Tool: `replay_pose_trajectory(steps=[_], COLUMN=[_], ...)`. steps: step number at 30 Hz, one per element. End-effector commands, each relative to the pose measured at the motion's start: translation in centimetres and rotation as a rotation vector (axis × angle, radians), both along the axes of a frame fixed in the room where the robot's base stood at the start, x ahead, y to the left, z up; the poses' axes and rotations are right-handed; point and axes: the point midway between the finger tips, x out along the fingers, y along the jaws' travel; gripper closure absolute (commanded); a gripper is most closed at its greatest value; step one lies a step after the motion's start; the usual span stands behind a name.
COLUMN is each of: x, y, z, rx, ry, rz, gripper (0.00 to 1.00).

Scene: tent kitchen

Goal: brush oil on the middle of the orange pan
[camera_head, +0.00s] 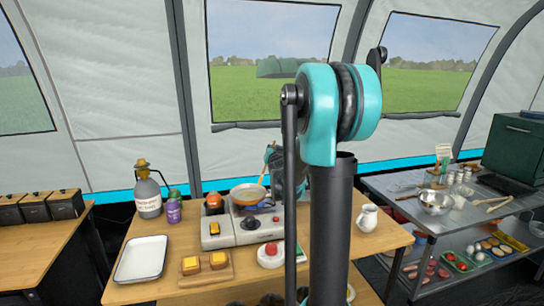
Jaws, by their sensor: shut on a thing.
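The orange pan (240,194) sits on the small grey stove (222,240) on the middle wooden table. Its inside looks tan and open from above. My gripper (270,160), small and partly hidden behind my own arm, is just above and right of the pan. It is shut on a thin, light stick (263,173), which looks like the brush handle. The stick slants down to the right side of the pan. The brush tip is too small to make out, and I cannot tell whether it touches the pan. I cannot make out any oil.
A metal shelf (408,212) is right.

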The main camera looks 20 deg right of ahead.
Motion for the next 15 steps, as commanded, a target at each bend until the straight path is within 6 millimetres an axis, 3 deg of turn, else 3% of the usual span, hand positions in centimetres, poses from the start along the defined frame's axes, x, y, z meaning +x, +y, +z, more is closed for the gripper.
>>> replay_pose_trajectory(steps=[5, 15], x=[-0.02, -0.02], y=[0.00, 0.01], z=[1.02, 1.17], rx=[0.000, 0.000], ry=[0.000, 0.000], rz=[0.000, 0.000], gripper=[1.00, 1.00])
